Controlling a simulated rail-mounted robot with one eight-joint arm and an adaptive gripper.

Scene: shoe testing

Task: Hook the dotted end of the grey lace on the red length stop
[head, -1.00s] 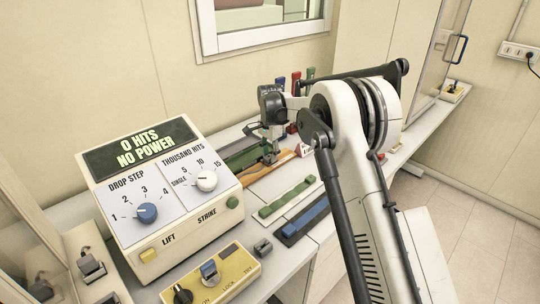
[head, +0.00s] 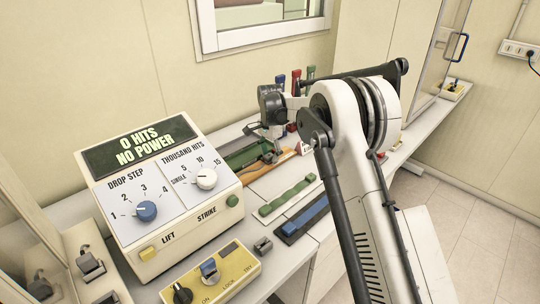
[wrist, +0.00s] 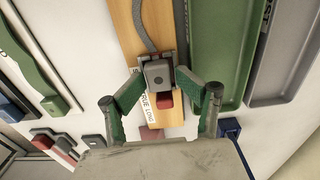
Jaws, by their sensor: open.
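In the wrist view, the grey lace (wrist: 146,28) runs along a wooden board (wrist: 125,25) to a grey block-shaped end with a dark dot (wrist: 159,73). A red block (wrist: 165,101), apparently the length stop, shows right at the near edge of this end. I cannot tell whether the end is hooked on it or only against it. My gripper (wrist: 160,78) is open, its green fingers on either side of the grey end, with no clear grip on it. In the head view, my gripper (head: 272,136) is above the board (head: 264,166), and the lace end is too small to make out.
A control box (head: 160,200) stands at left in the head view.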

